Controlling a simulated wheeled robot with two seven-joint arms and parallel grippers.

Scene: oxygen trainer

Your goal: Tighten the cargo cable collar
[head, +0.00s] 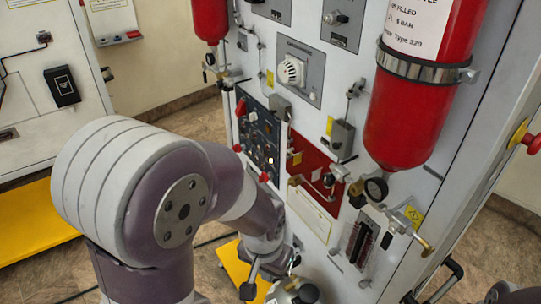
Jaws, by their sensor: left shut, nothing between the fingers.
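I cannot pick out the cargo cable collar for certain; it may be hidden or too small to tell. A white trainer panel (375,265) with valves and fittings stands in front of me. My left arm comes in from the left, and its wrist reaches the panel's lower left. My left gripper (268,268) is small and partly hidden below the wrist, shut and empty. I cannot tell whether it touches anything.
A large red cylinder (407,120) is strapped to the panel, with a gauge (376,188) and brass fittings below it. A dark control plate (259,136) and a red plate (313,173) sit left of it. A silver rounded object (293,292) is at the bottom edge.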

